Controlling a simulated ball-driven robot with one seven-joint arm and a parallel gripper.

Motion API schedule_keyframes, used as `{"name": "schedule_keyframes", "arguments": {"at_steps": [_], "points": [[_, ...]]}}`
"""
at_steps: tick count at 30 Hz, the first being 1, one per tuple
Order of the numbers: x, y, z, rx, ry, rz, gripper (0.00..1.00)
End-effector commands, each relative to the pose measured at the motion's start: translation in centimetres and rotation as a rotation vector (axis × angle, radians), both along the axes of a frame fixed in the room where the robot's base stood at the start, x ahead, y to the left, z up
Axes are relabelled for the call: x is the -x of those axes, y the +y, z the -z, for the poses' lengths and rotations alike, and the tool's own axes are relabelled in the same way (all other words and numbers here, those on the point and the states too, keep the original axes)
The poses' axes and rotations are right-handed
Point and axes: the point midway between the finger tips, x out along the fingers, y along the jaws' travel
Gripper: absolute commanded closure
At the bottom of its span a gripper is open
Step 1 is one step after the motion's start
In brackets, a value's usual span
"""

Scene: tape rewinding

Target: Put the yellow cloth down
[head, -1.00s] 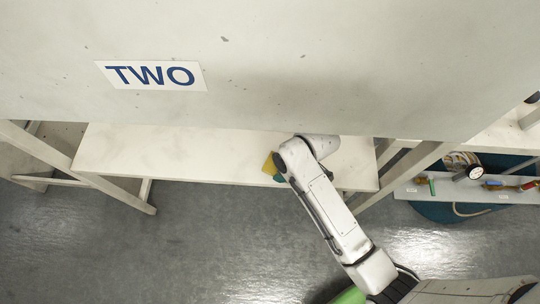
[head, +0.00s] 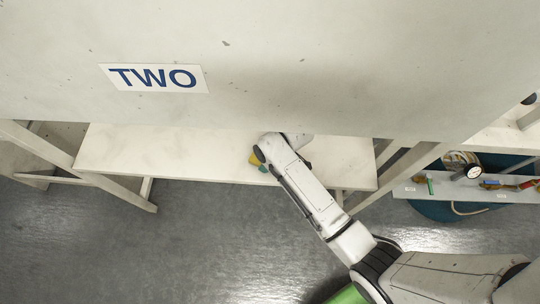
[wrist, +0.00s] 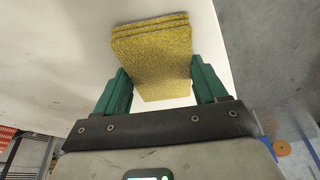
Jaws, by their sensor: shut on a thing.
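The yellow cloth (wrist: 152,48) is a folded, layered pad between the green fingers of my gripper (wrist: 159,68) in the wrist view. My gripper is shut on it. In the head view, a small part of the cloth (head: 257,159) shows beside my arm's end, over the front edge of the white shelf (head: 170,152). My arm hides most of my gripper there. I cannot tell whether the cloth touches the shelf; in the wrist view, pale surface lies behind it.
A large pale panel with a "TWO" sign (head: 154,78) stands above the shelf. The shelf's left part is bare. At the right, a ledge (head: 462,190) holds a gauge (head: 473,172) and several small coloured items. Slanted white frame legs flank the shelf.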

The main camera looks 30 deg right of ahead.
Motion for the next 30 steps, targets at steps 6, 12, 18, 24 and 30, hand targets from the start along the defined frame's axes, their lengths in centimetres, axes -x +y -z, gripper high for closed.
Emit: {"name": "schedule_keyframes", "arguments": {"at_steps": [6,12,18,24,30], "points": [[0.0,0.0,0.2,0.0,0.0,0.0,0.19],[0.0,0.0,0.2,0.0,0.0,0.0,0.03],[0.0,0.0,0.2,0.0,0.0,0.0,0.03],[0.0,0.0,-0.1,0.0,0.0,0.0,0.03],[0.5,-0.4,-2.3,-0.001,-0.003,0.001,0.03]]}}
